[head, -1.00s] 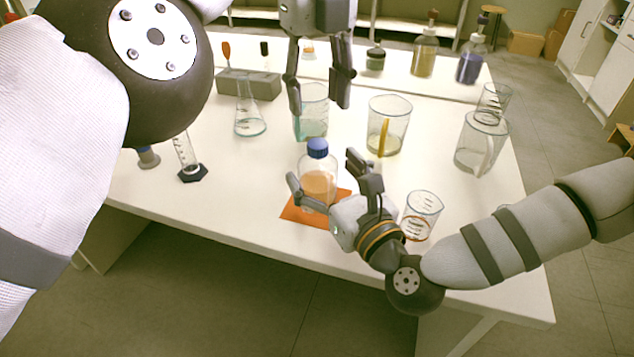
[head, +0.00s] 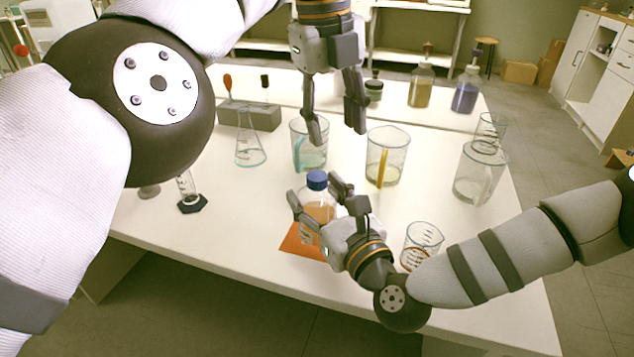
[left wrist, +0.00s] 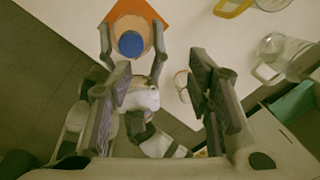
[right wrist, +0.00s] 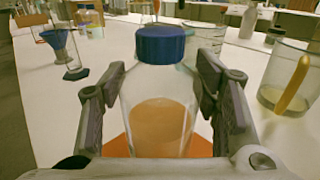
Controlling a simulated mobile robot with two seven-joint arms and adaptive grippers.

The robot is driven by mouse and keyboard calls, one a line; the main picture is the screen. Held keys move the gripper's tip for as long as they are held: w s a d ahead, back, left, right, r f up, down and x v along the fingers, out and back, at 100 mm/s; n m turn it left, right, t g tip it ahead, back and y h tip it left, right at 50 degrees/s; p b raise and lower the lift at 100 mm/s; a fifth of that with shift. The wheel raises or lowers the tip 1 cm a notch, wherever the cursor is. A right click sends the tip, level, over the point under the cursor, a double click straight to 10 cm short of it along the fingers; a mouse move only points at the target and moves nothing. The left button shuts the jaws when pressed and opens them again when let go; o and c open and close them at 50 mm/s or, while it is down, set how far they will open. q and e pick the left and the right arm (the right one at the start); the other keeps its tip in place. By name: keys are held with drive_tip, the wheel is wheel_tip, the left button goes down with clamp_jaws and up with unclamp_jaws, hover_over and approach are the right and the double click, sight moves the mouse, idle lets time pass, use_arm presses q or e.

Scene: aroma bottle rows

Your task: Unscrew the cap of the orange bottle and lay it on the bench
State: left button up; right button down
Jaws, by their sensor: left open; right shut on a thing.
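The orange bottle (head: 317,212) is clear glass with orange liquid and stands upright on an orange mat (head: 296,241) near the bench's front edge. Its blue cap (head: 317,180) is on its neck; the cap also shows in the left wrist view (left wrist: 131,44) and in the right wrist view (right wrist: 161,44). My right gripper (head: 315,205) is shut on the bottle's body, with a finger on each side below the cap. My left gripper (head: 336,136) is open and empty, pointing down above and slightly right of the cap, clear of it.
Beakers stand behind the bottle (head: 309,148) and to its back right (head: 385,160). A small beaker (head: 421,245) is right of my right gripper. A flask (head: 249,148) and a cylinder (head: 189,195) stand to the left. The white bench (head: 235,222) is bare left of the mat.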

use_arm(q)
drive_tip(key=w+d+r+n+t+h, duration=0.2)
drive_tip(key=w+d+r+h, duration=0.3)
drive_tip(key=d, duration=0.3)
drive_tip(key=w+d+r+n+t+h, duration=0.2)
drive_tip(key=d+r+n+t+h, duration=0.1)
drive_tip(key=d+r+h, duration=0.3)
drive_tip(key=w+d+r+n+t+h, duration=0.1)
drive_tip(key=w+r+n+t, duration=0.15)
drive_tip(key=r, duration=0.25)
drive_tip(key=w+r+n+t+h, duration=0.1)
drive_tip(key=w+r+n+t, duration=0.1)
drive_tip(key=r+n, duration=0.25)
drive_tip(key=w+a+r+n+t+y, duration=0.3)
drive_tip(key=w+a+r+n+t, duration=0.35)
drive_tip(key=n, duration=0.45)
drive_tip(key=w+a+f+n+t+y, duration=0.2)
drive_tip(key=w+a+f+n+y, duration=0.15)
drive_tip(key=a+n+y, duration=0.8)
drive_tip(key=n+g, duration=1.5)
drive_tip(key=g, duration=0.3)
hover_over(317, 175)
wheel_tip(317, 175, down, 24)
drive_tip(key=shift+r, duration=0.15)
drive_tip(key=shift+g, duration=0.3)
wheel_tip(317, 175, down, 8)
